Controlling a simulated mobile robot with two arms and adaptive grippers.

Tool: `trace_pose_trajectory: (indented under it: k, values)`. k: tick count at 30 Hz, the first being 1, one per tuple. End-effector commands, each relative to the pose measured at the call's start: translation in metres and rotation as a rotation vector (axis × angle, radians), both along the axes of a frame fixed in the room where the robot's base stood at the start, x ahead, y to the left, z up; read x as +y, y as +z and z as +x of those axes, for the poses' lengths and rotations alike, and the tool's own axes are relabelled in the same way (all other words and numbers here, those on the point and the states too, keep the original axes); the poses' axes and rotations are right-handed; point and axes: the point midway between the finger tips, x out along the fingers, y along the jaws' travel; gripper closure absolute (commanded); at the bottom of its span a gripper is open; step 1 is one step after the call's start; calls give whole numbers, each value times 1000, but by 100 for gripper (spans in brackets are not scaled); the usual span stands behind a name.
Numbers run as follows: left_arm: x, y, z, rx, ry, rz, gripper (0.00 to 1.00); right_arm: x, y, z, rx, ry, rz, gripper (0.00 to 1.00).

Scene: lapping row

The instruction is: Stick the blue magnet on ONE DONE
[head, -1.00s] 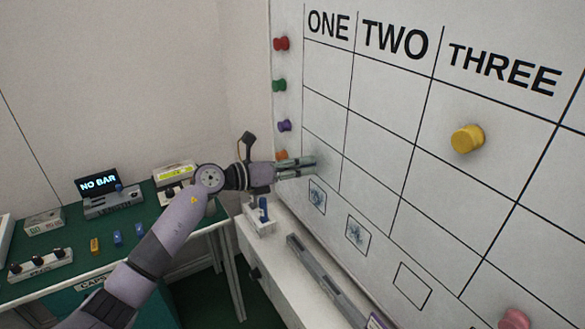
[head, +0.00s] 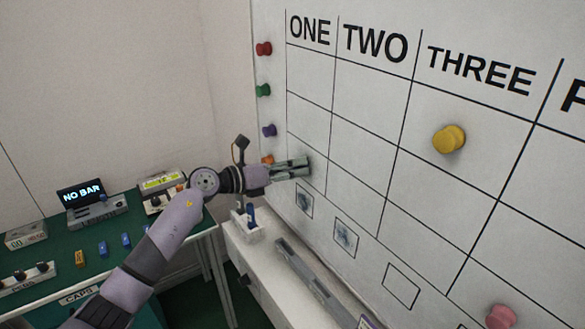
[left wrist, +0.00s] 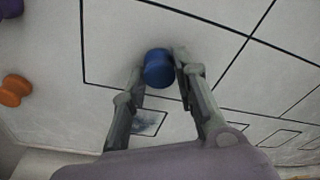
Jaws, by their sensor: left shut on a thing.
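My left gripper (head: 308,166) reaches the whiteboard (head: 350,120) low in the ONE column, above a small scribbled square (head: 304,200). In the left wrist view its fingers (left wrist: 158,66) are shut on the round blue magnet (left wrist: 158,70), close in front of the board. Whether the magnet touches the board cannot be told. The fingers hide it in the head view. The ONE heading (head: 310,30) is at the upper left of the grid. No DONE label is readable. My right gripper is not in view.
Red (head: 264,48), green (head: 263,90), purple (head: 269,130) and orange (left wrist: 14,90) magnets line the board's left edge. A yellow magnet (head: 449,139) is under THREE, a pink one (head: 502,317) lower right. A white ledge (head: 270,285) runs below; a green table (head: 130,220) stands left.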

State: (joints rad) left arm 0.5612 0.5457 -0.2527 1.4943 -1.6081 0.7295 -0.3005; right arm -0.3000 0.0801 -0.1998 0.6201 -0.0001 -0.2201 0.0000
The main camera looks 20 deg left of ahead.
Motion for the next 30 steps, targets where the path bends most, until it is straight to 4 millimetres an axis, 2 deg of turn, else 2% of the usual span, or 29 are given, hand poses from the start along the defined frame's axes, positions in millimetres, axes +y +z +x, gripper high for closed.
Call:
trace_pose_trajectory:
  k: [2,3,12,23,26,30]
  values:
    - [0,1,0,-3,1,-1,99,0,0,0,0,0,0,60]
    - [0,2,0,-3,1,-1,71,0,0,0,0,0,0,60]
    - [0,1,0,-1,1,-1,51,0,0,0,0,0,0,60]
    - [2,0,-2,0,1,0,50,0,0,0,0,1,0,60]
    - [10,1,-9,0,2,3,50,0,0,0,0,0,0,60]
    - [28,4,-29,1,2,4,50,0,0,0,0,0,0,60]
